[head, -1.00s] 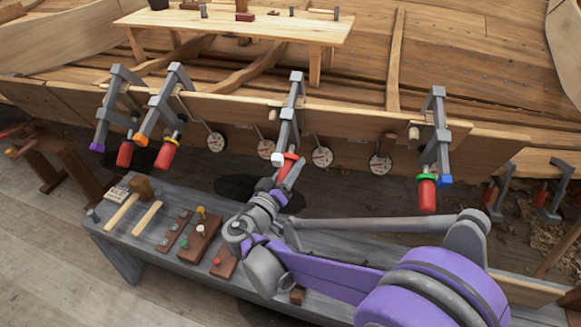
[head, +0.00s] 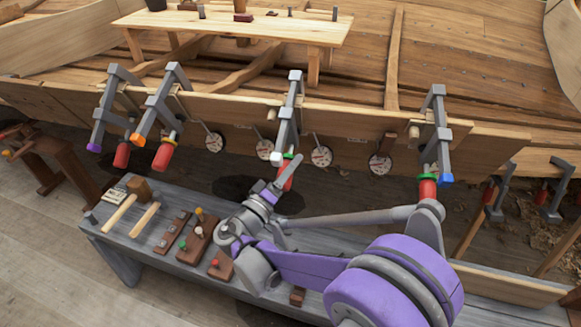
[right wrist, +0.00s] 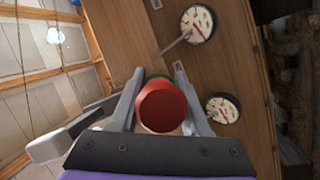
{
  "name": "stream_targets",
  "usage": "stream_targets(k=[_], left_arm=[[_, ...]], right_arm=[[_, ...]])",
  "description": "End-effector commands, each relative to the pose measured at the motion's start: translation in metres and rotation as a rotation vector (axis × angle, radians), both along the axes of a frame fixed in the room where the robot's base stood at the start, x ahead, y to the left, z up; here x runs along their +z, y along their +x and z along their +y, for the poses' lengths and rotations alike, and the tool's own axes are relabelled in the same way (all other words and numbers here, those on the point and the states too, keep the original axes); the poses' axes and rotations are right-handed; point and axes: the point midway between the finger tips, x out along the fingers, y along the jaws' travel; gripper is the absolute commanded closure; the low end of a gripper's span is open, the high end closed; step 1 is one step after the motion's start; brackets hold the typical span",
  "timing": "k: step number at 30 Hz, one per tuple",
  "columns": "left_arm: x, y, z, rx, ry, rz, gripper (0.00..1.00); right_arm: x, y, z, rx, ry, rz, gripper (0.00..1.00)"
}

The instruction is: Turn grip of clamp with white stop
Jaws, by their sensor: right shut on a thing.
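The clamp with the white stop (head: 276,158) is the grey clamp (head: 289,118) at the middle of the plank edge. Its red grip (head: 286,180) hangs below, partly hidden by my right gripper (head: 283,176). In the right wrist view, the red grip (right wrist: 162,106) sits between the two grey fingers, with a green ring behind it. My right gripper is shut on this grip from below. My left gripper is not in view.
Clamps with a purple stop (head: 94,148), an orange stop (head: 137,140) and a blue stop (head: 445,178) hang along the same plank (head: 350,122). A grey bench (head: 150,245) with tools stands under my arm.

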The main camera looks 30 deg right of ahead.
Motion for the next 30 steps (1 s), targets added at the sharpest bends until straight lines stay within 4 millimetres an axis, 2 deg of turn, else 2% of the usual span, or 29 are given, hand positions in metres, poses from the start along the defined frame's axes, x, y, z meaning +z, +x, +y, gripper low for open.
stream_targets(k=[13, 14, 18, 26, 30], left_arm=[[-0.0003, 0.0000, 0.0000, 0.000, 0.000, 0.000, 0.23], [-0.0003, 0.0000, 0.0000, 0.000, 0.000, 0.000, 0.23], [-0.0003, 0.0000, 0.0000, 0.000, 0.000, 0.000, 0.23], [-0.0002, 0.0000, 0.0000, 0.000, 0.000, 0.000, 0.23], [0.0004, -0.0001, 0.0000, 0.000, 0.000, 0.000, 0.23]], right_arm=[[0.0000, 0.0000, 0.0001, -0.003, -0.007, 0.007, 1.00], [0.0000, 0.0000, 0.0001, -0.003, -0.007, 0.007, 0.48], [0.0000, 0.0000, 0.0001, -0.003, -0.007, 0.007, 0.23], [0.0000, -0.0002, 0.0003, -0.003, -0.007, 0.007, 0.23], [-0.0012, -0.0029, 0.0084, -0.001, -0.006, 0.007, 0.23]])
